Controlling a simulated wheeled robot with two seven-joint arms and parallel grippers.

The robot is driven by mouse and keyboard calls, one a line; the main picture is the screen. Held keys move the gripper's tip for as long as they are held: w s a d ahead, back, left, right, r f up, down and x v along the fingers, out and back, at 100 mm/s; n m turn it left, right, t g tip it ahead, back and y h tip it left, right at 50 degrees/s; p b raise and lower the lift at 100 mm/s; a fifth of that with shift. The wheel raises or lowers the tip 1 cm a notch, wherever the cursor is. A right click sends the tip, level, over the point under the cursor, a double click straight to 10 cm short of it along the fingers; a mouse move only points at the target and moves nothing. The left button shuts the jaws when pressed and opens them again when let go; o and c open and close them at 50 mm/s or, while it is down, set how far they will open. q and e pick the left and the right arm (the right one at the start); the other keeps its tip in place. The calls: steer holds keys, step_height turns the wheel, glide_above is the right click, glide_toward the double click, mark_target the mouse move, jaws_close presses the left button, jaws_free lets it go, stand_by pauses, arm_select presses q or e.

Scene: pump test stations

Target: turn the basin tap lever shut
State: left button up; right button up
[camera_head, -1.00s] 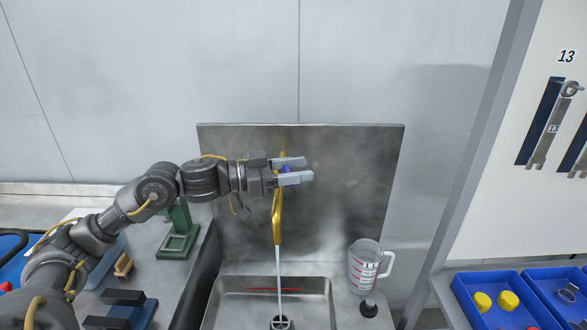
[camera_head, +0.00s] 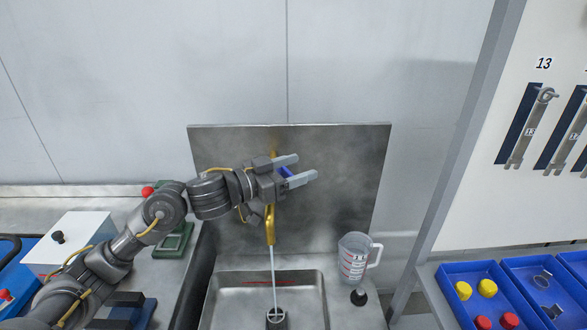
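The brass basin tap (camera_head: 270,228) hangs in front of the grey splashback, and a pale stream of water (camera_head: 274,280) runs from its spout into the steel basin (camera_head: 310,290). The blue tap lever (camera_head: 286,172) shows between the fingers of my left gripper (camera_head: 305,166). These fingers are apart, with a visible gap, and point to the right and slightly up. The gripper hides the upper part of the tap and part of the lever. I cannot tell whether a finger touches the lever. My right gripper is out of view.
A clear measuring jug (camera_head: 355,258) stands right of the basin, with a small black-topped object (camera_head: 358,297) in front of it. Blue bins (camera_head: 447,283) with yellow and red parts are at the right. A white-topped box (camera_head: 70,238) is at the left. The splashback (camera_head: 350,190) stands close behind.

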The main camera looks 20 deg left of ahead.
arm_select(q)
steer(key=shift+o, duration=0.4)
steer(key=shift+s, duration=0.1)
steer(key=shift+s+a+f, duration=0.1)
steer(key=shift+s+a, duration=0.1)
steer(key=shift+a, duration=0.05)
steer(key=b+v, duration=0.2)
steer(key=v, duration=0.8)
steer(key=shift+b, duration=0.35)
